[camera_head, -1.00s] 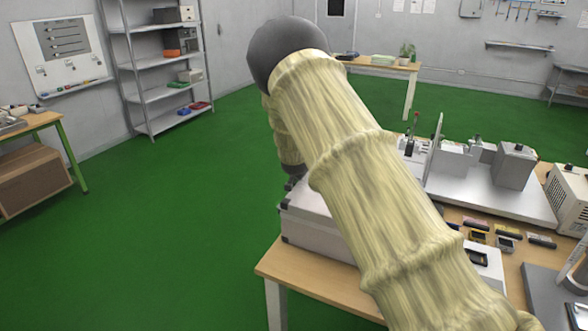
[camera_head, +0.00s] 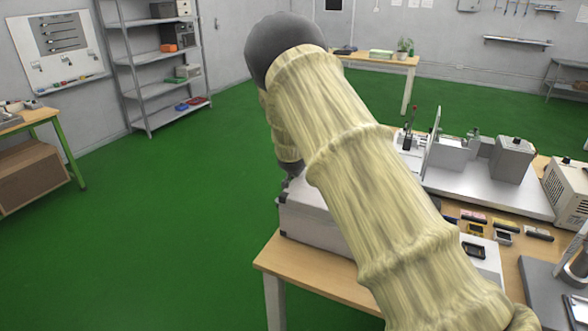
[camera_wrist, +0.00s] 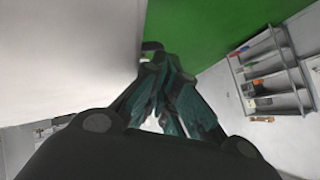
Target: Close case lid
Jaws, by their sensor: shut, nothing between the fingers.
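The silver-grey case (camera_head: 308,222) with dark corner pieces sits at the left end of the wooden table. My arm hides much of its top and right side, so I cannot tell from the head view how far its lid is shut. My gripper (camera_head: 291,172) is partly hidden behind my arm, at the far left part of the case top. In the wrist view, my gripper (camera_wrist: 152,48) has its fingers together and holds nothing. Its tips are at the edge of a broad pale surface (camera_wrist: 70,60), which may be the case lid; contact is unclear.
The wooden table (camera_head: 330,283) also bears a grey fixture plate (camera_head: 470,192), a beige instrument (camera_head: 567,190) and several small devices (camera_head: 475,230) right of my arm. Green floor (camera_head: 180,230) is open to the left. Grey shelves (camera_head: 160,90) stand at the back wall.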

